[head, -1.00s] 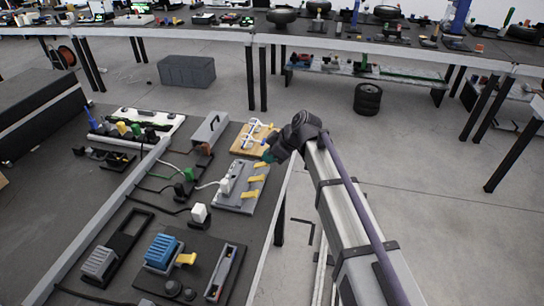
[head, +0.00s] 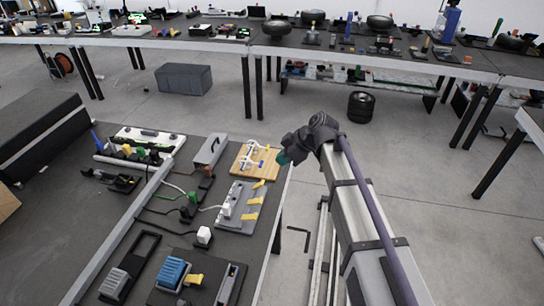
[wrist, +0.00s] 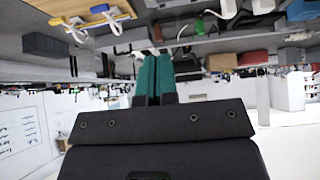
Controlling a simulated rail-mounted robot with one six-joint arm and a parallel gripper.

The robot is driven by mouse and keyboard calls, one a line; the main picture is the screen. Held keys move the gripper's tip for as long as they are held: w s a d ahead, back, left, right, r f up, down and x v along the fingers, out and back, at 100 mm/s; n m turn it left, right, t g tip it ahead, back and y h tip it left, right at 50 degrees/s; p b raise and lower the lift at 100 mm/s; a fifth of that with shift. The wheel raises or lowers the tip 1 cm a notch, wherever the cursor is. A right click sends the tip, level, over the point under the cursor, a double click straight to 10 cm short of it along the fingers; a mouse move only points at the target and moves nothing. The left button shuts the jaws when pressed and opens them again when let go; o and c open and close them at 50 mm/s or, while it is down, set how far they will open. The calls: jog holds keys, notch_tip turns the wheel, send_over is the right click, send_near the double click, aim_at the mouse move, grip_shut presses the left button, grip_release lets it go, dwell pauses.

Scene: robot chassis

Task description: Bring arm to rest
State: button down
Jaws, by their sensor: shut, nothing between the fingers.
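My gripper (head: 284,158) shows in the head view at the end of my arm, above the right edge of the near table and beside the wooden board. Its teal fingers (wrist: 153,77) show in the wrist view, pressed together side by side. They are shut with nothing between them. The wrist picture looks upside down, with the table surface across its top. My arm is folded, with its dark upper joints in front of the pale rail column.
The near table (head: 150,212) holds a wooden board (head: 254,161) with white handles, a grey panel with yellow levers (head: 241,207), and a blue ribbed block (head: 172,272). The floor (head: 430,170) right of my arm is open. A long table (head: 300,46) stands behind.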

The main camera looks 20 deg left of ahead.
jog(key=shift+d+r, duration=0.25)
jog(key=shift+d, duration=0.1)
